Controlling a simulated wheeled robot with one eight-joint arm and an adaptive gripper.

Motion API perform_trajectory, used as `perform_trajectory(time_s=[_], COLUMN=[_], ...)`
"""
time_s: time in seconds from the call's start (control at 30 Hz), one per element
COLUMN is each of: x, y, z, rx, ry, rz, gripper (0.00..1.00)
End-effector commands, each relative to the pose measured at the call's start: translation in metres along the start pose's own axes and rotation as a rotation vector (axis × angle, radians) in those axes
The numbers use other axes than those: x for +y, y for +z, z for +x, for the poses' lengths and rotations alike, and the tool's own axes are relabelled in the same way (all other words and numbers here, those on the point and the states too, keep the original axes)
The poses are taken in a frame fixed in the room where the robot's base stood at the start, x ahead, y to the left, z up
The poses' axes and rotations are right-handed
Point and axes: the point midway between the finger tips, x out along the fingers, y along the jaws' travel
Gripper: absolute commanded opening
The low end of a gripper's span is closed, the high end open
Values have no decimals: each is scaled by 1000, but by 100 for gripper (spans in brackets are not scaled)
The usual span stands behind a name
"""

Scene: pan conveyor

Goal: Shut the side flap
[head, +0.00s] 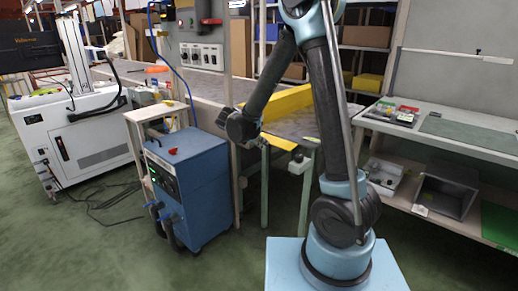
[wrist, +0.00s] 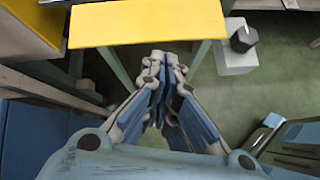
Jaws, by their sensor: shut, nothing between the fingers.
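A flat yellow panel, which looks like the side flap, lies across the top of the wrist view (wrist: 147,22). In the head view a yellow strip (head: 280,142) shows at the near edge of the conveyor, below a long raised yellow piece (head: 290,102); I cannot tell for sure which of these is the flap. My gripper (wrist: 164,60) is shut and empty. Its fingertips appear just short of the panel's near edge in the wrist view; whether they touch it is unclear. In the head view the fingers cannot be made out beyond my dark wrist.
A blue cabinet (head: 187,185) with hoses stands left of my arm. The grey conveyor (head: 215,90) runs behind it. A workbench (head: 460,138) with trays and a grey bin (head: 446,195) is at right. Cables lie on the left floor; the green floor in front is clear.

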Motion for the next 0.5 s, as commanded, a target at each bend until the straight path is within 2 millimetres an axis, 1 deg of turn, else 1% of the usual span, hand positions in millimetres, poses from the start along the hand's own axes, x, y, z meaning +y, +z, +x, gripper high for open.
perform_trajectory(time_s=[0.03,0.2,0.33,0.5], x=[11,34,43,47], y=[-13,-45,-60,-67], z=[-1,-4,-6,-4], rx=[-18,-76,-105,-118], ry=[17,55,71,77], rz=[-48,-184,-248,-278], gripper=[0,0,0,0])
